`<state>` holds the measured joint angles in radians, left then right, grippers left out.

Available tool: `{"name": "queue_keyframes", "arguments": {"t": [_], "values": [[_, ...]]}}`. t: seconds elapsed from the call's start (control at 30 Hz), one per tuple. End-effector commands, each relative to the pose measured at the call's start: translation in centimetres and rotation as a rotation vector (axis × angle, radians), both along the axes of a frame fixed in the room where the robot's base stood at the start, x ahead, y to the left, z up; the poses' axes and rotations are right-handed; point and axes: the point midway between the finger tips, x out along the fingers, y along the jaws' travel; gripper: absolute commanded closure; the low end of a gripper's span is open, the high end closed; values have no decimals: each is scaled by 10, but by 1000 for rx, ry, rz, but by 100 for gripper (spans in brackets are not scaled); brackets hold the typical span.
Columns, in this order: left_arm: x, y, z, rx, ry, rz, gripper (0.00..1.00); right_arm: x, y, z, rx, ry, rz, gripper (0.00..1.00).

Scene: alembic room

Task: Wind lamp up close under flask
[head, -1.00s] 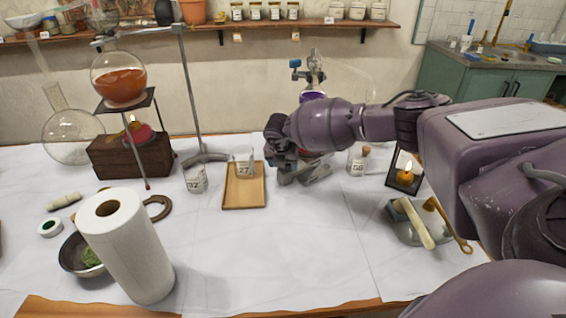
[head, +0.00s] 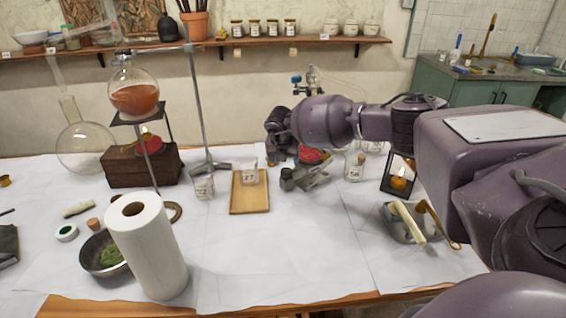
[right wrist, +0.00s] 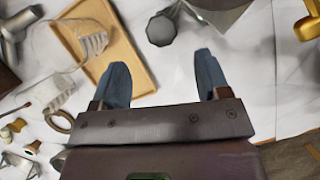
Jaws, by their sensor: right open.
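A lab jack (head: 313,180) stands on the table at the centre, with a dark knob (head: 287,179) at its left. The red lamp (head: 312,155) shows on the jack, partly behind my right arm. The flask above it is hidden behind my arm; only its clamp (head: 312,78) shows. My right gripper (right wrist: 160,62) is open and empty. In the right wrist view the jack's knob (right wrist: 161,30) lies beyond and between the fingertips, apart from them. My left gripper is out of view.
A wooden tray (head: 248,206) with a beaker (head: 249,174) lies left of the jack. A labelled bottle (head: 354,167) stands to its right. Another flask of orange liquid (head: 134,97) sits on a stand at left. A paper roll (head: 148,250) stands in front. The front middle is clear.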

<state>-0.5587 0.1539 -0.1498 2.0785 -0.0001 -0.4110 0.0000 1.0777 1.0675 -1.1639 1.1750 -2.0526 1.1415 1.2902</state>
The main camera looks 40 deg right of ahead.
Motion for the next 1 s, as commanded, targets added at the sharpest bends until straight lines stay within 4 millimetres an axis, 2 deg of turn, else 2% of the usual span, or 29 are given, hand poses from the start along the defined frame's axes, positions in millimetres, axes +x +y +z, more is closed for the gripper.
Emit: {"name": "queue_keyframes", "arguments": {"t": [0.23,1.0], "values": [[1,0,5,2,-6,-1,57,0,-4,8,0,0,1,31],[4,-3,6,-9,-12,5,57,-1,-4,8,0,1,1,31]]}}
